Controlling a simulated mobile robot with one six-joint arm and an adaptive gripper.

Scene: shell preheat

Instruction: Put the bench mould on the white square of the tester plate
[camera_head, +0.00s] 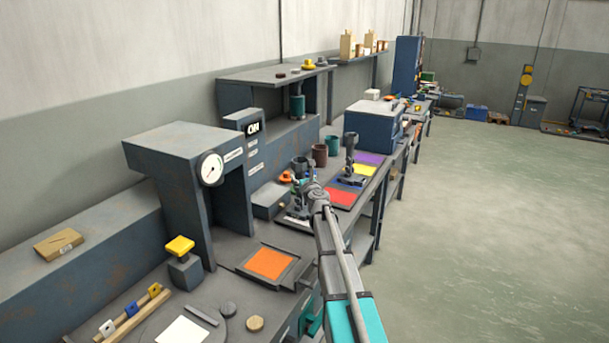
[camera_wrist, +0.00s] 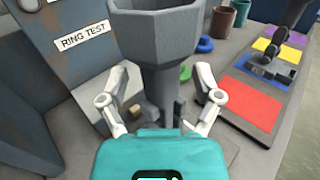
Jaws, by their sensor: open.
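A grey mould-like piece with a wide octagonal cup (camera_wrist: 155,40) on a narrow stem stands upright in the wrist view, and I take it as the bench mould. Its cup also shows in the head view (camera_head: 300,166), just beyond my gripper. My gripper (camera_wrist: 163,105) is open, with one finger on each side of the stem and gaps between. In the head view my gripper (camera_head: 299,207) is small and partly merges with the mould. A white square (camera_head: 181,331) lies on a grey round plate at the bottom left of the head view. The mould's base is mostly hidden.
A mat with a red square (camera_head: 342,196) and other coloured squares lies right of the mould. A dark upright tool (camera_head: 350,155) stands on it. Brown (camera_head: 320,155) and green cups stand behind. A gauge machine (camera_head: 190,165) and an orange square (camera_head: 270,263) are to the left.

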